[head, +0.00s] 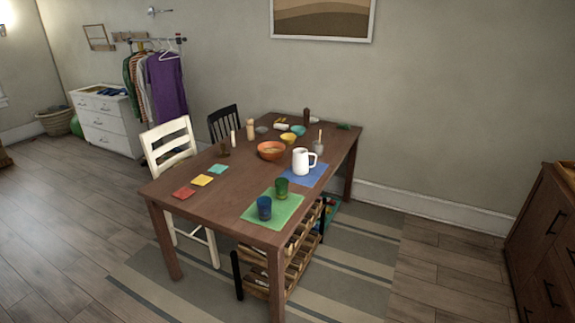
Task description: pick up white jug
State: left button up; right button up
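The white jug (301,161) stands upright on a blue mat (318,176) on the wooden table (222,200), toward the right side of the tabletop. Its handle points to the right. An orange bowl (271,150) stands just left of it, and a grey cup (318,147) holding a thin stick stands behind it to the right. Neither of my grippers shows in the head view, and the table stands some distance ahead.
A green mat (259,214) with a blue glass (264,208) and a green glass (282,188) lies nearer. A white chair (168,143) stands at the table's left. A wooden rack (292,264) is under the near end. A dresser (545,240) stands at right. Floor at left is clear.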

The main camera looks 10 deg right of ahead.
aim_at(301, 167)
jog(key=i+l+u, duration=0.25)
jog(key=u, duration=0.15)
jog(key=i+l+u, duration=0.2)
jog(key=l+u, duration=0.15)
jog(key=i+l+u, duration=0.1)
jog(key=l, duration=0.25)
jog(key=i+l+u, duration=0.1)
jog(key=l, duration=0.3)
jog(key=i+l, duration=0.1)
jog(key=l, duration=0.3)
jog(key=i+l, duration=0.15)
jog(key=l, duration=0.25)
jog(key=i+l, duration=0.1)
jog(key=l, duration=0.3)
jog(key=i+l+u, duration=0.1)
jog(key=l, duration=0.35)
jog(key=i+l, duration=0.15)
jog(key=l, duration=0.25)
jog(key=i+l+u, duration=0.1)
jog(key=l, duration=0.3)
